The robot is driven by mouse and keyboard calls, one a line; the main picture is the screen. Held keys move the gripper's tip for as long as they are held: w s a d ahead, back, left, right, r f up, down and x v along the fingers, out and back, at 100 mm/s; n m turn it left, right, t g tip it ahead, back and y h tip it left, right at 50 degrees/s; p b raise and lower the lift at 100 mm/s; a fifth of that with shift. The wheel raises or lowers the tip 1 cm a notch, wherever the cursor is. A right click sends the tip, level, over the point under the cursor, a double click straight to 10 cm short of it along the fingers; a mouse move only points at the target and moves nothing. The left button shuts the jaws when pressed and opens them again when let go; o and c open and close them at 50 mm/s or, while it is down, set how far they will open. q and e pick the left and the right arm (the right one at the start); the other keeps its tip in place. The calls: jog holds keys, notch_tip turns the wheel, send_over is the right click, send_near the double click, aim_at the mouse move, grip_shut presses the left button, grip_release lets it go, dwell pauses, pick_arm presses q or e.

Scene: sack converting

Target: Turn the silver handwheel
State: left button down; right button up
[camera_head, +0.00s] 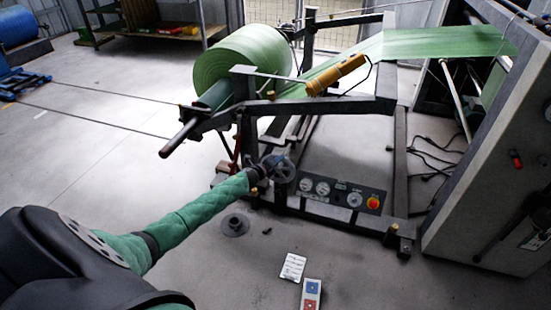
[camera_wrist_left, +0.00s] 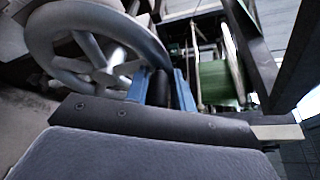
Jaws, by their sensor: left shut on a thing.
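The silver handwheel (camera_head: 285,171) is a spoked wheel low on the front of the unwind stand, left of the gauge panel. In the left wrist view the handwheel (camera_wrist_left: 68,20) fills the upper left, with its hub and spokes clear. My left gripper (camera_head: 270,163) reaches it from the front left. In the left wrist view its blue fingers (camera_wrist_left: 162,88) stand on both sides of a dark, upright grip at the wheel's rim, and they are shut on it. The exact contact is partly hidden. My right gripper is not in view.
A green roll (camera_head: 243,65) sits above on the dark stand, its web running right. A gauge panel (camera_head: 342,192) with a red button is right of the wheel. A grey cabinet (camera_head: 480,190) stands at the right. A control pendant (camera_head: 311,293) and a white card (camera_head: 292,267) lie in front.

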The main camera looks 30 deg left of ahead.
pick_arm(q)
jog(key=shift+s+a+f, duration=0.15)
jog(key=shift+s+f, duration=0.1)
jog(key=shift+f, duration=0.25)
jog(key=c, duration=1.3)
grip_release()
jog(key=shift+a, duration=0.2)
jog(key=shift+r, duration=0.1)
jog(key=shift+w+d+r, duration=0.2)
jog(key=shift+d, duration=0.1)
jog(key=v, duration=0.7)
jog(key=shift+s+r+p, duration=0.1)
jog(key=shift+s+p, duration=0.25)
jog(key=shift+s, duration=0.05)
